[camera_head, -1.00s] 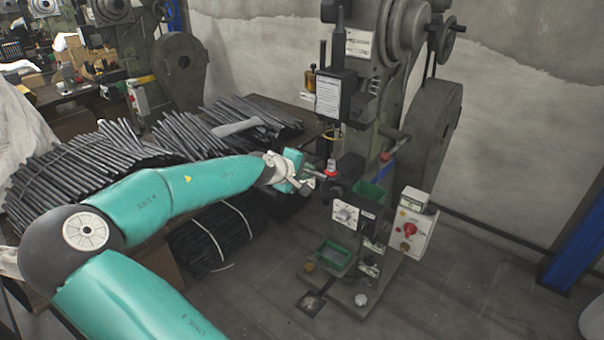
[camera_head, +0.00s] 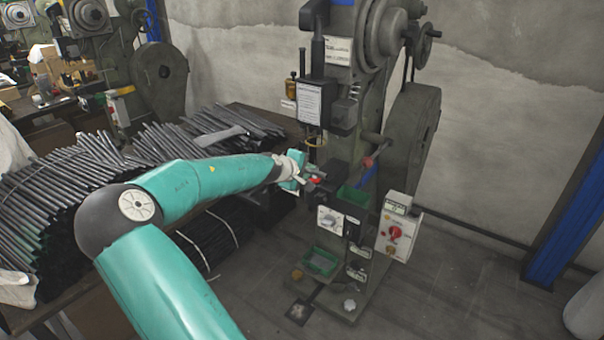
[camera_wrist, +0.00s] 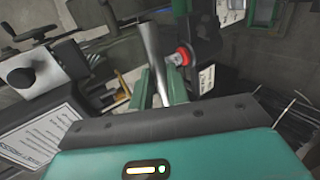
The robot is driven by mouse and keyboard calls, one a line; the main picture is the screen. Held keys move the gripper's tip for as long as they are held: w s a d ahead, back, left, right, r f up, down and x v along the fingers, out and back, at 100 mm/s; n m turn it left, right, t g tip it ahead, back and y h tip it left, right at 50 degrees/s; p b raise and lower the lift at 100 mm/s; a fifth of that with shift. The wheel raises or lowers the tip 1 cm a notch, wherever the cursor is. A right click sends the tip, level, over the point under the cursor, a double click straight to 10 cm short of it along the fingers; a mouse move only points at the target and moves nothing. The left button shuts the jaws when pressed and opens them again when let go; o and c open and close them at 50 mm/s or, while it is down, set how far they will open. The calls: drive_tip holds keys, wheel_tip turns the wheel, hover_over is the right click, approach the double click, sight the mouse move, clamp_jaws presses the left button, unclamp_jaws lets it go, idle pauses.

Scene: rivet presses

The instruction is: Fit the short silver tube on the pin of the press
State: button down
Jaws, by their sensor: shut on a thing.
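My gripper (camera_wrist: 160,88) is shut on the short silver tube (camera_wrist: 149,42), which stands up between its two green fingers in the wrist view. In the head view my gripper (camera_head: 305,177) is beside the work point of the green-grey press (camera_head: 345,130), and the tube is too small there to make out clearly. A red collar (camera_wrist: 184,55) with a small metal tip on its left is just right of the tube in the wrist view; it also shows in the head view (camera_head: 316,181). I cannot tell whether this tip is the pin. The tube looks apart from the collar.
A black press head with a label (camera_head: 311,102) hangs above my gripper. A green bin (camera_head: 353,197) and a control box with a red knob (camera_head: 396,232) are right of it. Bundles of dark rods (camera_head: 150,145) lie on the table at left.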

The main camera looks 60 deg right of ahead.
drive_tip(key=s+d, duration=0.1)
drive_tip(key=d, duration=0.9)
drive_tip(key=shift+s+d+f, duration=0.35)
idle(1.2)
drive_tip(key=shift+f, duration=1.9)
drive_tip(key=c, duration=1.3)
unclamp_jaws()
drive_tip(key=shift+a, duration=0.1)
drive_tip(key=v, duration=1.3)
drive_tip(key=shift+w+a+r, duration=0.1)
drive_tip(key=shift+a+r, duration=0.05)
drive_tip(key=shift+a, duration=0.15)
